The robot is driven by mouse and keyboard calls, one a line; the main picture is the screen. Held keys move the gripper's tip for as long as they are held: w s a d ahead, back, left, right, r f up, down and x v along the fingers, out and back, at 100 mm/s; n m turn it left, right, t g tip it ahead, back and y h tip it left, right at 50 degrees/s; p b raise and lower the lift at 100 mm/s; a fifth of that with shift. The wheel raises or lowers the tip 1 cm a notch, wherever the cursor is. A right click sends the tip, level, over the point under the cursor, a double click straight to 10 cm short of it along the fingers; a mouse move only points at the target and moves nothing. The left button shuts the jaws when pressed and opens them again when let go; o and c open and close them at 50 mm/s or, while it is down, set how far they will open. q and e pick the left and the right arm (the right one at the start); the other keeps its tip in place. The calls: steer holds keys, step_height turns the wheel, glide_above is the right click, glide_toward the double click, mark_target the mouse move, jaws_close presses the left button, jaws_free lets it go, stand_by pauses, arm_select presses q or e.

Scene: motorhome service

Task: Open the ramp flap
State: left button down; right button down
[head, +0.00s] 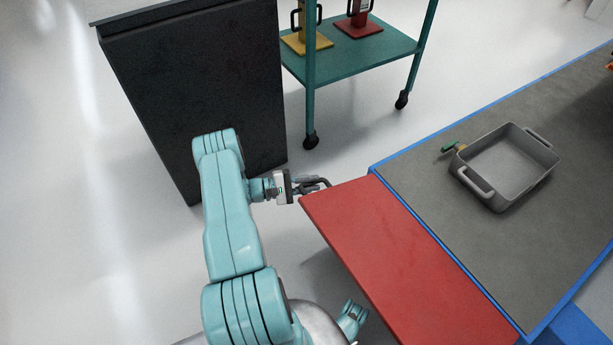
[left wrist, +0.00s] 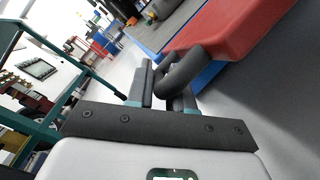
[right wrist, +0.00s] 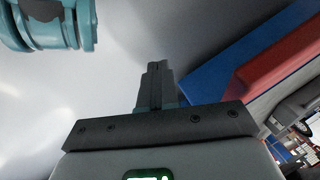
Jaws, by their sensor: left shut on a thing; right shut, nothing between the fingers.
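The red ramp flap (head: 400,255) extends out from the blue-edged grey platform in the head view, roughly level with it. It also shows in the left wrist view (left wrist: 240,30) and the right wrist view (right wrist: 285,65). A dark looped handle (left wrist: 182,68) sticks out from the flap's end. My left gripper (head: 312,185) is shut on this handle; in the left wrist view its fingers (left wrist: 165,85) are on both sides of the loop. My right gripper (right wrist: 157,75) is shut and empty, below the flap's level as far as the right wrist view shows; the head view hides its fingers.
A grey tray (head: 505,165) with handles stands on the platform (head: 420,165), a green-handled valve beside it. A dark cabinet (head: 200,85) stands behind my left arm. A teal wheeled cart (head: 350,60) carries yellow and red items. Pale floor lies open at left.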

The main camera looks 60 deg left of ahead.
arm_select(q)
steer(key=shift+s+f+t, duration=0.2)
steer(key=shift+f+t, duration=0.1)
steer(key=shift+f, duration=0.3)
steer(key=shift+d+f, duration=0.1)
steer(key=shift+f, duration=0.15)
arm_select(e)
steer(key=shift+s, duration=0.3)
steer(key=shift+w+d, duration=0.1)
arm_select(q)
steer(key=c, duration=1.1)
jaws_free()
arm_select(e)
steer(key=shift+w, duration=0.1)
arm_select(q)
steer(key=p+v, duration=0.1)
steer(key=v, duration=1.5)
steer(key=shift+f, duration=0.25)
arm_select(e)
steer(key=shift+s+r, duration=0.6)
steer(key=shift+r, duration=0.1)
